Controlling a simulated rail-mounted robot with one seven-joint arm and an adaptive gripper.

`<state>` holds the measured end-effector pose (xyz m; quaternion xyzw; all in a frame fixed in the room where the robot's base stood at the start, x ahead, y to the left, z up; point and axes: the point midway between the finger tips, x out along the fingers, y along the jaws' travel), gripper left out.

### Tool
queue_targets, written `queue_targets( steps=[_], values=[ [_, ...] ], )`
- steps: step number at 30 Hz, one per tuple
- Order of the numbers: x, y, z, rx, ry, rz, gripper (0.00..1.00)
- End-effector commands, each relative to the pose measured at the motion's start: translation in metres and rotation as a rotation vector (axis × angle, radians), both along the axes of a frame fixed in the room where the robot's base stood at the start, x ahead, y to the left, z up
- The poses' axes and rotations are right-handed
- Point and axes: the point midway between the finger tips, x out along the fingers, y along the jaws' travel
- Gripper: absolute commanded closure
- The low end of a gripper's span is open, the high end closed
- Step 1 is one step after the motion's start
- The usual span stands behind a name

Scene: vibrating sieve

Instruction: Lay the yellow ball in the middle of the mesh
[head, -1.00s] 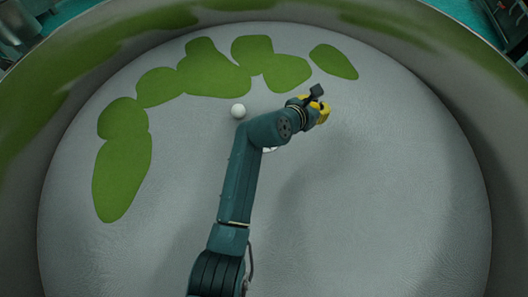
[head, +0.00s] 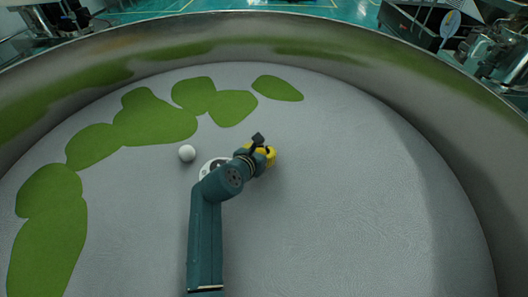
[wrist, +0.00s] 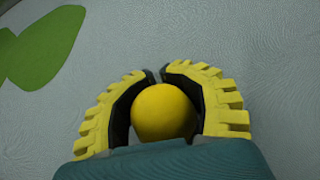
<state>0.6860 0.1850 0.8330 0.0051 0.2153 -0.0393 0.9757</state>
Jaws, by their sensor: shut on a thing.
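The yellow ball (wrist: 164,112) sits between the curved yellow-and-black fingers of my gripper (wrist: 158,76) in the wrist view, with a finger against each side. The fingertips nearly meet beyond it. In the head view my gripper (head: 269,156) hangs over the grey mesh (head: 350,200), right of a pale round disc; the ball cannot be told from the yellow fingers there. The mesh fills the floor of the round sieve. The height of the ball above it is unclear.
A white ball (head: 187,153) lies on the mesh left of the gripper. The pale disc (head: 211,168) is partly hidden by my arm. Green patches (head: 155,122) lie along the far and left mesh. A high curved rim (head: 300,50) surrounds it. The right side is clear.

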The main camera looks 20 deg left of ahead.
Motion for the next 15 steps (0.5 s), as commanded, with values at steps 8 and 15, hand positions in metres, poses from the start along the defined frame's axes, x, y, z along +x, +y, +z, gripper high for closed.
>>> queue_targets(
  steps=[8,15],
  values=[
    [-0.0002,-0.0003,-0.0041,-0.001,0.001,0.000,0.73],
    [-0.0002,-0.0002,-0.0043,-0.001,0.002,-0.001,0.45]
  ],
)
